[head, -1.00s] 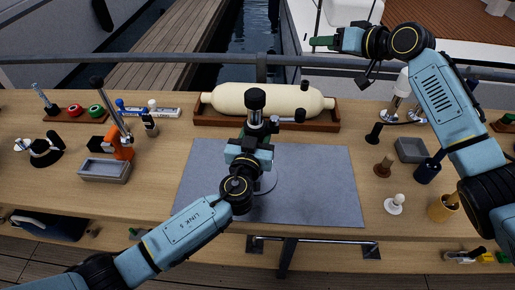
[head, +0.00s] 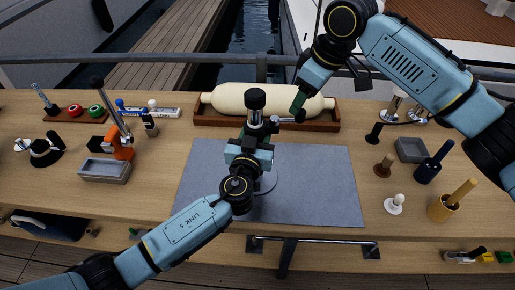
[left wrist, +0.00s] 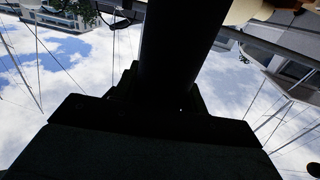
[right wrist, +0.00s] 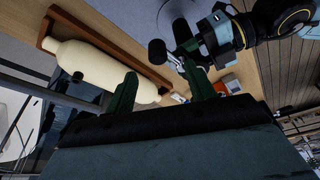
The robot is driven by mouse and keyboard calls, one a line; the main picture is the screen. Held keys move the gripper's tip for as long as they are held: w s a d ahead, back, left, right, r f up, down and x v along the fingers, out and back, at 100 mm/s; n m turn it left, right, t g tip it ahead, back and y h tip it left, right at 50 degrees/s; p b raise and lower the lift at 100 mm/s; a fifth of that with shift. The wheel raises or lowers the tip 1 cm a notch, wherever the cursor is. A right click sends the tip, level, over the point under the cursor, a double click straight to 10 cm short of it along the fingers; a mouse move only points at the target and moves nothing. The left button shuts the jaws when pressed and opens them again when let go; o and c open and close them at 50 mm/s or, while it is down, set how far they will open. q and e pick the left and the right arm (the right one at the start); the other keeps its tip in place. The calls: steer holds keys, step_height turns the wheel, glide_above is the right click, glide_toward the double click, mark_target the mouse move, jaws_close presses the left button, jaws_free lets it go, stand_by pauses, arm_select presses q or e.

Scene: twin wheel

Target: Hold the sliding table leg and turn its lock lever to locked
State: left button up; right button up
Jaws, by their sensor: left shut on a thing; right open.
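The table leg (head: 255,104) stands upright on a round base on the grey mat, with a black cap on its silver tube. My left gripper (head: 248,142) is shut around the leg low down; in the left wrist view the leg (left wrist: 180,50) is a dark column. The black lock lever (head: 285,120) sticks out to the right from the leg, roughly level. My right gripper (head: 298,106) is open, just above and behind the lever's outer end. In the right wrist view its green fingers are spread, with the leg's cap (right wrist: 157,52) beyond them. Contact with the lever is unclear.
A cream cylinder (head: 230,98) lies in a wooden cradle (head: 210,120) right behind the leg. The grey mat (head: 325,185) is clear right of the leg. An orange-based stand (head: 122,150) is at left; a grey tray (head: 410,149) and a navy pot (head: 427,172) are at right.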

mark_target(302, 110)
steer(key=shift+f, duration=1.8)
steer(key=c, duration=0.9)
steer(key=shift+s+a+m, duration=0.1)
steer(key=shift+s+m, duration=0.8)
steer(key=shift+s, duration=0.05)
